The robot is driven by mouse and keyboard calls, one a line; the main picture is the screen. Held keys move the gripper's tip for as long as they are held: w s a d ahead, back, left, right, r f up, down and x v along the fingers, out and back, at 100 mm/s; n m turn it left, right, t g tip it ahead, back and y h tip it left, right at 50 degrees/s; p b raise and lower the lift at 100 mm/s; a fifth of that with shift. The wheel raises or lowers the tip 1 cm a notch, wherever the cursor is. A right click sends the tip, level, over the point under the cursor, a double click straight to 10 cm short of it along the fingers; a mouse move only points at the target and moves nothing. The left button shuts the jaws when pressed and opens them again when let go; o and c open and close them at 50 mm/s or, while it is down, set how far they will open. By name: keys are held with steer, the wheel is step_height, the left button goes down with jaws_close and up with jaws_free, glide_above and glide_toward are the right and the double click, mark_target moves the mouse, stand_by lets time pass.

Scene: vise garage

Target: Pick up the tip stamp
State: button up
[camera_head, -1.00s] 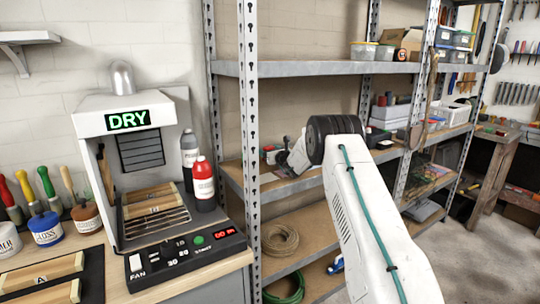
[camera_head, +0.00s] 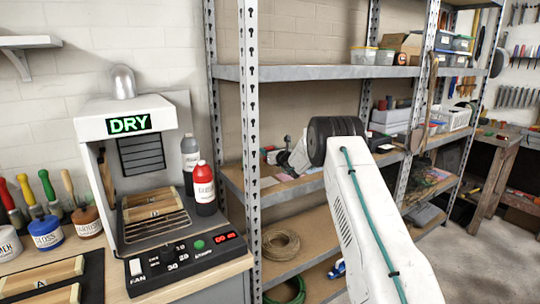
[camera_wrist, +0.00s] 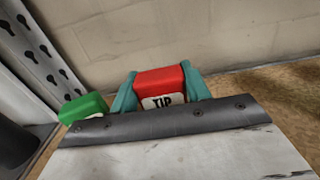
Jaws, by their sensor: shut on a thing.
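The tip stamp (camera_wrist: 162,84) is a red block with a white label reading "TIP", seen in the wrist view. My gripper (camera_wrist: 158,90) has its two teal fingers on either side of the red block, shut on it. The stamp's lower part is hidden behind the dark edge of my wrist. In the head view my arm reaches toward the middle shelf, and my fingers and the stamp are hidden behind it.
A green block (camera_wrist: 83,107) stands just left of the stamp in the wrist view. A perforated shelf post (camera_wrist: 38,60) is at the left and a wall (camera_wrist: 220,35) is behind. In the head view, a drying box (camera_head: 135,170) and a red bottle (camera_head: 204,190) stand left of the shelf.

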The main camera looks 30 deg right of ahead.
steer(key=shift+s+a+r, duration=0.1)
steer(key=shift+a+r, duration=0.05)
steer(key=shift+r, duration=0.35)
steer(key=shift+s+a+r, duration=0.1)
steer(key=shift+r, duration=0.4)
steer(key=s+a+r, duration=0.1)
steer(key=s+a, duration=0.9)
steer(key=s, duration=0.1)
steer(key=shift+s+a+r, duration=0.15)
steer(key=shift+a, duration=0.1)
steer(key=shift+o, duration=0.9)
